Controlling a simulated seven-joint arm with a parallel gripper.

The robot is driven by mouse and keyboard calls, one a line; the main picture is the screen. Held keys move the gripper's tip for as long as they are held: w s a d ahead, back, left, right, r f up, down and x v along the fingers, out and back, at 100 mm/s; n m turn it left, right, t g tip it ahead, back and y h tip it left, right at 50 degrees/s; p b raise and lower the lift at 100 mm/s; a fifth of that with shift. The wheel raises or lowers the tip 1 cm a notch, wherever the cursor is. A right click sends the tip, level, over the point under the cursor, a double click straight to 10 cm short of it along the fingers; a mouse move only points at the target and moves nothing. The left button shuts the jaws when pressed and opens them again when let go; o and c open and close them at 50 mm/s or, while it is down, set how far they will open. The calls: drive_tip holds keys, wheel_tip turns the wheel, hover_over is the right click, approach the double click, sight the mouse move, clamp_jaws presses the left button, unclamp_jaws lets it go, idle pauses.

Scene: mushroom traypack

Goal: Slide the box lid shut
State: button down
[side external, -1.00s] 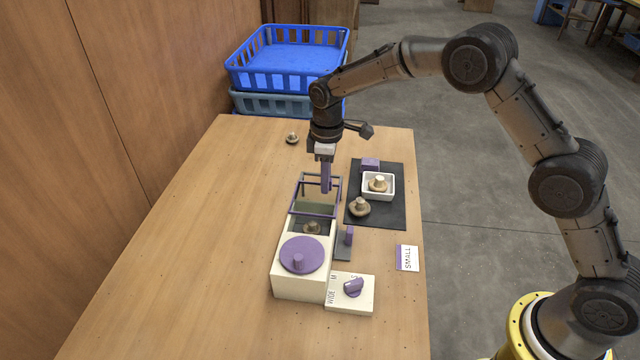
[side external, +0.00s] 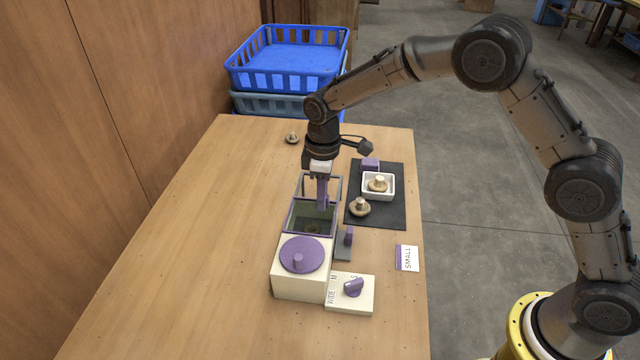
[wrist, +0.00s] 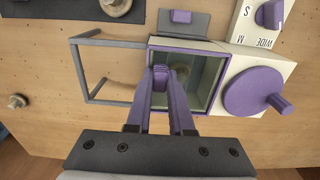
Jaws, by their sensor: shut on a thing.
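The cream box (side external: 300,283) stands on the table, with a purple dial on its near top. Its lid (side external: 308,231), a see-through pane in a purple frame, lies over the opening, its near edge close to the dial block. In the wrist view the lid (wrist: 205,111) covers the opening, and a mushroom shows dimly through the pane. My gripper (side external: 322,205) points down at the lid's far end. In the wrist view my gripper (wrist: 161,80) is shut on the lid's purple handle, which the fingers partly hide. An empty grey rail frame (wrist: 84,72) extends behind the box.
A selector block (side external: 350,303) with a purple knob stands beside the box. A black mat (side external: 392,208) at right holds a mushroom and a white tray (side external: 378,196) with another. A loose mushroom (side external: 292,138) lies at the back. The table's left side is clear.

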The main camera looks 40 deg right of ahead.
drive_tip(key=shift+s+f, duration=0.35)
drive_tip(key=shift+f, duration=0.15)
drive_tip(key=c, duration=0.8)
unclamp_jaws()
drive_tip(key=shift+w+r, duration=0.2)
drive_tip(key=shift+r, duration=2.35)
drive_tip(key=shift+d, duration=0.1)
